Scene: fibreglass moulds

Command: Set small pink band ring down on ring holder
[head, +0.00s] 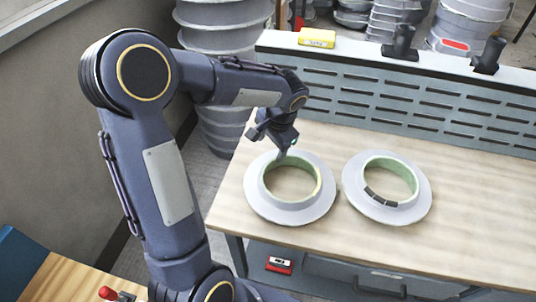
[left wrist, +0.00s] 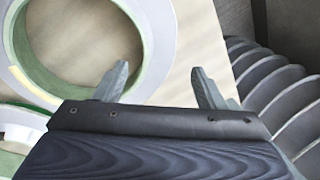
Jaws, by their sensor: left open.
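Two grey flanged rings with green inner walls lie flat on the wooden bench: a left ring (head: 255,201) and a right ring (head: 418,208) with dark marks on its inner wall. I cannot make out a pink band on either one, and I cannot tell which thing is the ring holder. My left gripper (head: 285,150) is at the far rim of the left ring. A grey and green ring (left wrist: 152,50) lies beside one finger. My right gripper is out of view.
The wooden bench (head: 470,240) is clear at right. A slotted back panel (head: 420,104) carries black brackets (head: 400,45) and a yellow box (head: 317,38). Stacked grey moulds (head: 225,40) stand behind the bench.

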